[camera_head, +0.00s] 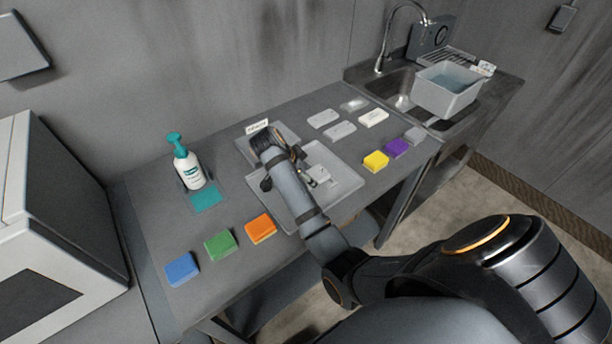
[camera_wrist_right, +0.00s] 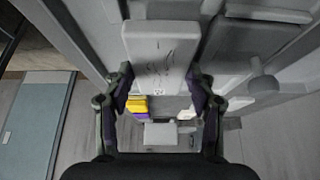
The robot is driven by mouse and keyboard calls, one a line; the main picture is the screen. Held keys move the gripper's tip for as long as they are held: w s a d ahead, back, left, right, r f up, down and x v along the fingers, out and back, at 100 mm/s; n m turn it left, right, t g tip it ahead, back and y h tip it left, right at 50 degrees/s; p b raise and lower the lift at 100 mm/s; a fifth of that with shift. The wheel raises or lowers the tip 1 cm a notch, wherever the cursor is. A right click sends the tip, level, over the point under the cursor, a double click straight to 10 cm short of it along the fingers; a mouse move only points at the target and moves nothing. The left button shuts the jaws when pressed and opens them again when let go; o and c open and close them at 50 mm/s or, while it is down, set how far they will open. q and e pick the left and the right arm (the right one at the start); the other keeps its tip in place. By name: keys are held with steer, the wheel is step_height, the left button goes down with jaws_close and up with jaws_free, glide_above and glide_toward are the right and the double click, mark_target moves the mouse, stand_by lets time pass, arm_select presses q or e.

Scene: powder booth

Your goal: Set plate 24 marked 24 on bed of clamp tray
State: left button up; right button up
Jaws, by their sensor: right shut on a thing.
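A pale grey-white plate (camera_wrist_right: 160,55) with dark scribbled marks sits between the fingers of my right gripper (camera_wrist_right: 158,95) in the right wrist view. The marks are too blurred to read as a number. In the head view my right arm reaches over the table, and its gripper (camera_head: 272,152) is over the left back side of a grey tray (camera_head: 345,182). The plate is hidden there by the arm. A small light grey clamp-like fitting (camera_head: 319,173) shows on the tray, right of my arm. The bed is partly covered. My left gripper is not in view.
A labelled card (camera_head: 257,126) stands behind the tray. Several pale slabs (camera_head: 341,131) lie at the back right, near yellow (camera_head: 376,160) and purple (camera_head: 396,147) blocks. Orange (camera_head: 260,228), green (camera_head: 220,243) and blue (camera_head: 182,268) blocks line the front. A pump bottle (camera_head: 188,168) stands left.

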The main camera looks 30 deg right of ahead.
steer(key=shift+f, duration=0.1)
steer(key=shift+f, duration=0.45)
steer(key=shift+f, duration=0.15)
steer(key=shift+f, duration=0.4)
steer(key=shift+f, duration=0.15)
stand_by(0.8)
steer(key=o, duration=1.6)
steer(key=shift+o, duration=0.2)
